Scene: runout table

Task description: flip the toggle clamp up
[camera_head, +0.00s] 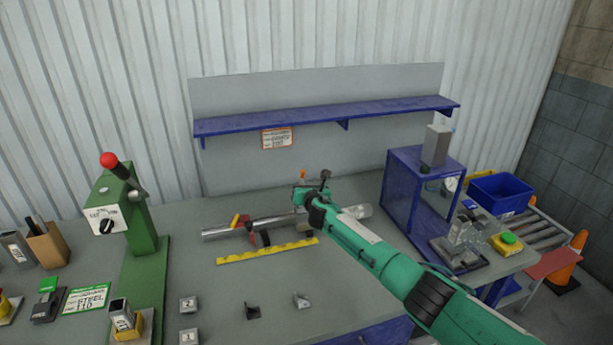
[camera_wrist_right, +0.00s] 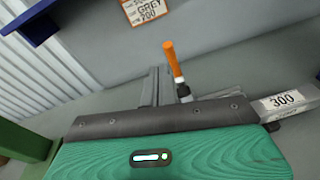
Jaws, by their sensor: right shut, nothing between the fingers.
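The toggle clamp's orange handle (camera_head: 302,174) shows just beside my right gripper in the head view, its tip pointing up. In the right wrist view the orange handle (camera_wrist_right: 173,61) stands nearly upright, leaning slightly left, on a dark stem. The clamp's base is mostly hidden behind my gripper. My right gripper (camera_head: 325,178) is shut and empty, just right of the handle. I cannot tell whether it touches the clamp. My left gripper is not in view.
A long metal bar (camera_head: 218,233) lies across the bench behind a yellow strip (camera_head: 268,251). A green lever stand (camera_head: 146,240) is at left, a blue frame (camera_head: 400,200) at right. A blue shelf (camera_head: 320,117) hangs behind.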

